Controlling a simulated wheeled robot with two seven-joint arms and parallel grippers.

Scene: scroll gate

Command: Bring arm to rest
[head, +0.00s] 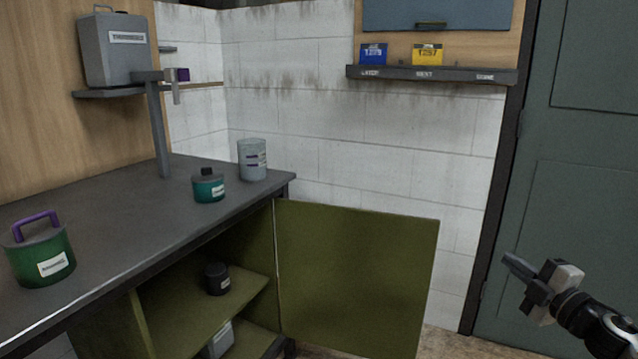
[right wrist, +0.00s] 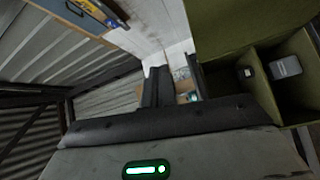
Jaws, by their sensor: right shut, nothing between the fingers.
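My right gripper (head: 516,266) is at the lower right of the head view, in front of the grey-green door. It is shut and empty, held in the air to the right of the open olive cabinet door (head: 355,275) and apart from it. In the right wrist view the gripper's two dark fingers (right wrist: 176,80) point up the picture, with nothing held between them. My left gripper is not in view.
A dark counter (head: 120,235) carries green pots (head: 40,257) (head: 208,187) and a grey cup (head: 252,160). The open cabinet below holds a black jar (head: 217,279). A wall shelf (head: 430,74) bears blue and yellow boxes. Space around the right gripper looks clear.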

